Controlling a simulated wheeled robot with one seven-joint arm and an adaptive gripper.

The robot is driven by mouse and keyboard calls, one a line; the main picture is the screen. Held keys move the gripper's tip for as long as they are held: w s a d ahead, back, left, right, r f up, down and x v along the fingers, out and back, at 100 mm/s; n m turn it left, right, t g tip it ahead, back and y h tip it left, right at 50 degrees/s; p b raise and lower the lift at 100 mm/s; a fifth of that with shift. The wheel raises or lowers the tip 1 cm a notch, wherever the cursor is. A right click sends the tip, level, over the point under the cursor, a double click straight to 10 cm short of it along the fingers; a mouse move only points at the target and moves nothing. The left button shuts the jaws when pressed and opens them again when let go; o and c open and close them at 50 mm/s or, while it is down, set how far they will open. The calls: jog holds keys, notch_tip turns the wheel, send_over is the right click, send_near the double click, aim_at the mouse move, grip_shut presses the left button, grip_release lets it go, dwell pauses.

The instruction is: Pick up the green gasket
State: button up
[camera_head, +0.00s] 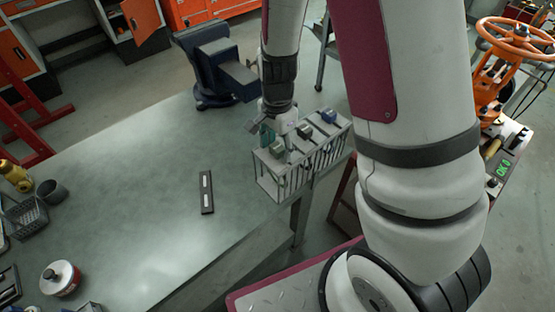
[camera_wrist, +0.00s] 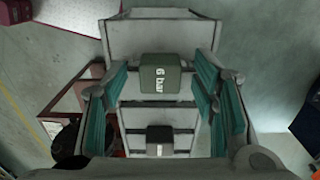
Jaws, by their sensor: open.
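The green gasket (camera_wrist: 154,76) is a dark green block marked "6 bar" in the wrist view. It sits in a slot of the grey rack (camera_head: 268,185) at the edge of the workbench. My gripper (camera_wrist: 160,88) is open, with its teal-padded fingers on either side of the gasket and gaps between pads and block. In the head view, my gripper (camera_head: 277,135) is low over the rack's near left end and partly hides what is there.
A darker block (camera_wrist: 160,137) with a white label sits in a neighbouring slot. A blue block (camera_head: 329,116) is at the rack's far end. A blue vise (camera_head: 215,65) stands behind the rack.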

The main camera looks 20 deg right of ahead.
grip_shut()
jog(key=shift+r, duration=0.1)
notch_tip(320, 180, up, 18)
dwell(1.0)
